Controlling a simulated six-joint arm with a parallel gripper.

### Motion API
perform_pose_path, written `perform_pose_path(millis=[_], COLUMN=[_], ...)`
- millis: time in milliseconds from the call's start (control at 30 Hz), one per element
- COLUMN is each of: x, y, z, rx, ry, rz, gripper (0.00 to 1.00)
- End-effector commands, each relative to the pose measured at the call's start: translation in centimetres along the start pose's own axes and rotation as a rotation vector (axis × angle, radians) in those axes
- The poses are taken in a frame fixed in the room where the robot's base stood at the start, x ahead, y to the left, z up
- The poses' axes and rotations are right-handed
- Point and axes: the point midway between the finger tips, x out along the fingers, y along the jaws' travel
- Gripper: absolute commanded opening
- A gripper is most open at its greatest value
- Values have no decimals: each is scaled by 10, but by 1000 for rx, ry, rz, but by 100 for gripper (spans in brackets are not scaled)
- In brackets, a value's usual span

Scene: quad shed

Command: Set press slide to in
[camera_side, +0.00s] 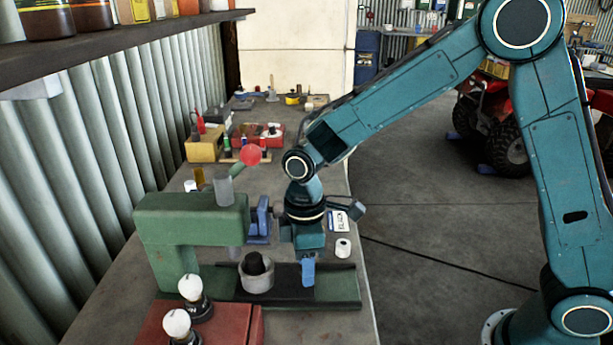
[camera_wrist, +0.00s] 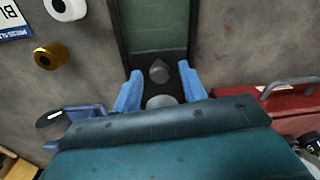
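The green press (camera_side: 190,222) stands on the bench, with a green channel (camera_side: 338,284) running to the right at its foot. A dark slide (camera_side: 284,277) lies in this channel; it also shows in the wrist view (camera_wrist: 176,62). A grey cup (camera_side: 257,282) with a black lump in it sits on the left part, near the press head. My gripper (camera_side: 308,272) points down over the slide, right of the cup. In the wrist view my gripper (camera_wrist: 158,82) has its blue fingers apart, with a grey knob (camera_wrist: 160,71) between or just beyond the tips. Contact cannot be told.
A red box (camera_side: 205,325) with two white-knobbed items stands in front of the press. A blue vise-like tool (camera_side: 261,220) is behind it. A white roll (camera_side: 343,247) and a label card (camera_side: 338,219) lie at the right bench edge. A brass ring (camera_wrist: 50,56) shows in the wrist view.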

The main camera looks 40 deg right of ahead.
Motion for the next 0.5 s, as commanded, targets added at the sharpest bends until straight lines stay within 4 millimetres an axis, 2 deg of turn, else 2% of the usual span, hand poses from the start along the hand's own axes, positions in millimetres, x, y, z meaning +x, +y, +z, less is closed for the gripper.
perform_pose_path(millis=[33,200,500], x=[0,0,0], y=[0,0,1], z=[0,0,-6], rx=[0,0,-2], ry=[0,0,0], rz=[0,0,0], gripper=[31,0,0])
